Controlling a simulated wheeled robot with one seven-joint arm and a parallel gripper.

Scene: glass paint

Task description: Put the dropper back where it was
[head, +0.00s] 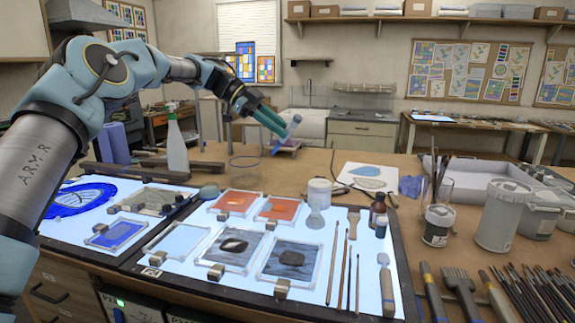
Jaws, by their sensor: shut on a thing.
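My gripper (284,128) is in the head view, raised above the bench, with its teal fingers pointing down and to the right. I cannot tell from this frame where the dropper stood before.
The light table (340,305) carries framed glass panels, brushes and small bottles. A white spray bottle (176,145) stands behind it. White pots, a tray (480,170) and many brushes crowd the right. Some bare wood (300,167) lies behind the light table.

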